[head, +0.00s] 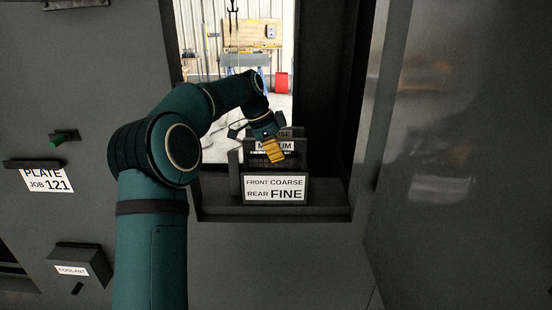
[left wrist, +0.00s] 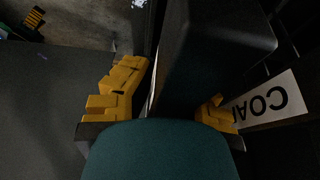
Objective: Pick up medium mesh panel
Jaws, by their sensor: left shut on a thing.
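The medium mesh panel stands upright in the opening in the head view, its white "MEDIUM" label (head: 262,146) partly covered by my gripper, with dark mesh below. My left gripper (head: 273,150) comes down over its upper right part, yellow fingers pointing down, and is shut on it. In the left wrist view, the yellow fingers of my left gripper (left wrist: 170,100) stand on either side of a dark bar-like part (left wrist: 215,45) of the panel. Much of the panel is hidden by the gripper and the front sign. My right gripper is not in view.
A sign reading "FRONT COARSE REAR FINE" (head: 275,189) stands in front of the panel. Behind it is a panel with a label ending in "SE" (head: 285,133); a "COA" label (left wrist: 265,105) shows close by in the left wrist view. Dark walls frame the opening closely.

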